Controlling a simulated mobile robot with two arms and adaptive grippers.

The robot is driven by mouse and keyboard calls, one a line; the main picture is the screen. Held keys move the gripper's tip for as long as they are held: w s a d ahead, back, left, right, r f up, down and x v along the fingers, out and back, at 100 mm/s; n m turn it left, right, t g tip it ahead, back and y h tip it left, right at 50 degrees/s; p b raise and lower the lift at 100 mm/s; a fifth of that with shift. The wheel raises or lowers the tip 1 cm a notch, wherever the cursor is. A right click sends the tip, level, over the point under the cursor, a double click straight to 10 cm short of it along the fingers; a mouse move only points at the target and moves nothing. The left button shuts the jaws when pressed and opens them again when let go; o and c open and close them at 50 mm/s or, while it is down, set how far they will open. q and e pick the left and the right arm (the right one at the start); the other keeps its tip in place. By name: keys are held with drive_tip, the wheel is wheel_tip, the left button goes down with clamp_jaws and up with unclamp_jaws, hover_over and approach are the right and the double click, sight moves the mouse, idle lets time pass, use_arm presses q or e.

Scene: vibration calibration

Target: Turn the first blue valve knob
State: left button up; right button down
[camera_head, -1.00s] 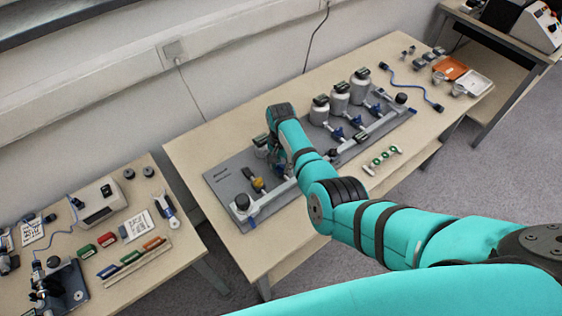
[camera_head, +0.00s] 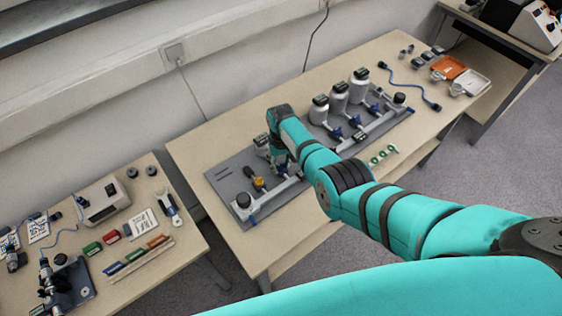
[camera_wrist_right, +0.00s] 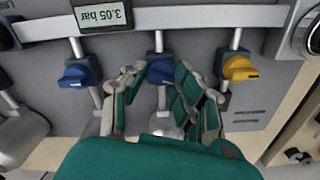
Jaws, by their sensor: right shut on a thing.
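In the right wrist view a blue valve knob (camera_wrist_right: 160,69) sits on a vertical pipe below a grey manifold bar. My right gripper (camera_wrist_right: 162,82) has one finger on each side of this knob and is shut on it. A second blue knob (camera_wrist_right: 77,74) is to its left and a yellow knob (camera_wrist_right: 238,68) to its right, both apart from the fingers. In the head view my right gripper (camera_head: 281,156) reaches down at the panel, beside the yellow knob (camera_head: 257,184); my arm hides the held knob there. My left gripper is not in view.
The grey panel (camera_head: 228,180) lies on a wooden table. More blue knobs (camera_head: 337,133) and grey canisters (camera_head: 339,97) stand to the right. Green rings (camera_head: 383,155) lie near the front edge.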

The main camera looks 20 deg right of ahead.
sight(281, 164)
drive_tip(key=shift+n, duration=1.9)
drive_tip(key=c, duration=1)
unclamp_jaws()
wheel_tip(281, 164, up, 12)
